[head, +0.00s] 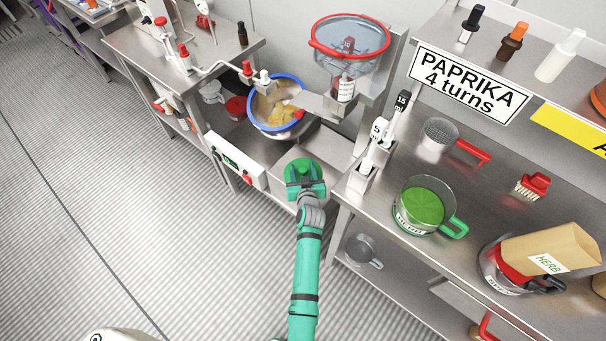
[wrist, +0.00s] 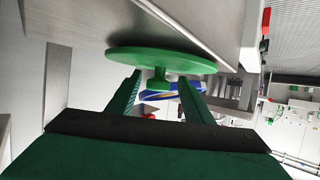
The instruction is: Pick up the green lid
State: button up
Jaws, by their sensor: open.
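The green lid (head: 301,167) lies on the steel surface in front of the blue-rimmed bowl in the head view. In the wrist view the green lid (wrist: 160,59) is a wide, thin disc with a short round knob (wrist: 158,82). My gripper (head: 304,184) is right at the near side of the lid and partly covers it. In the wrist view my gripper (wrist: 160,83) is open, with one finger on each side of the knob. The fingers look apart from the knob. I cannot tell how deep the knob sits between them.
A blue-rimmed bowl (head: 260,108) with yellowish contents stands behind the lid. A clear red-rimmed hopper (head: 350,38) is above right. A white control box (head: 236,162) is left.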

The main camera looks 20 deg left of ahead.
jog(key=shift+d, duration=0.1)
jog(key=c, duration=1.1)
